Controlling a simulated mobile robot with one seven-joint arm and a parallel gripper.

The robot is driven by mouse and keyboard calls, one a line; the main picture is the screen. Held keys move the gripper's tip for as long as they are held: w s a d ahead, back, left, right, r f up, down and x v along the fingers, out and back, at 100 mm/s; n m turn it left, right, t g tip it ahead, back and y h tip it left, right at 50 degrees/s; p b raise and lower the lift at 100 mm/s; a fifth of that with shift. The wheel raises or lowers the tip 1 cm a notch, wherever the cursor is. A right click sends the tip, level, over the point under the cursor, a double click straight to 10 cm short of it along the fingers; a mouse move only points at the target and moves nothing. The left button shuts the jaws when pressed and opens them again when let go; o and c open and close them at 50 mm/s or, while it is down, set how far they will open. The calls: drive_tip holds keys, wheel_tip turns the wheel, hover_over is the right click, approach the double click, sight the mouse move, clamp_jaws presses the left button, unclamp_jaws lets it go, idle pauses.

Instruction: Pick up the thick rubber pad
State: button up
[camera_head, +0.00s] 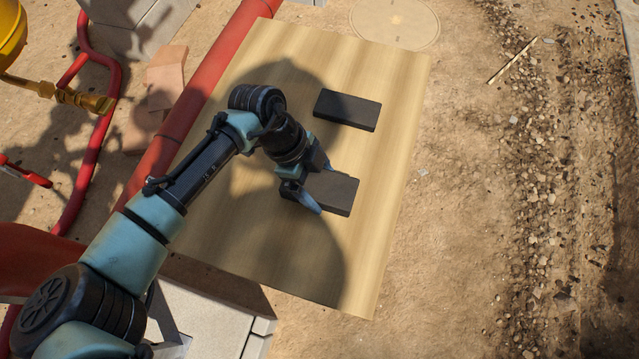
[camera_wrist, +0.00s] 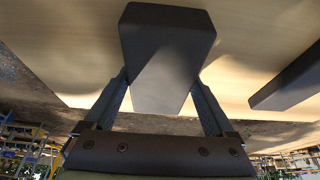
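Two dark, flat rectangular pads lie on the wooden board. The nearer pad (camera_head: 335,193) has my gripper (camera_head: 315,186) at its left end, with one blue-tipped finger on each side of it. In the wrist view the same pad (camera_wrist: 168,55) sits centred between the fingers of my gripper (camera_wrist: 161,85). The fingers are spread about the pad's width; whether they touch it is not clear. The farther pad (camera_head: 346,108) lies apart, and its edge shows at the right of the wrist view (camera_wrist: 290,82). Which pad is thicker I cannot tell for sure.
The wooden board (camera_head: 393,95) is clear around both pads, partly in my arm's shadow. A red pipe (camera_head: 190,110) runs along its left side. Grey blocks (camera_head: 215,322) stand below its near edge. Sandy ground and gravel (camera_head: 540,200) lie to the right.

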clamp_jaws()
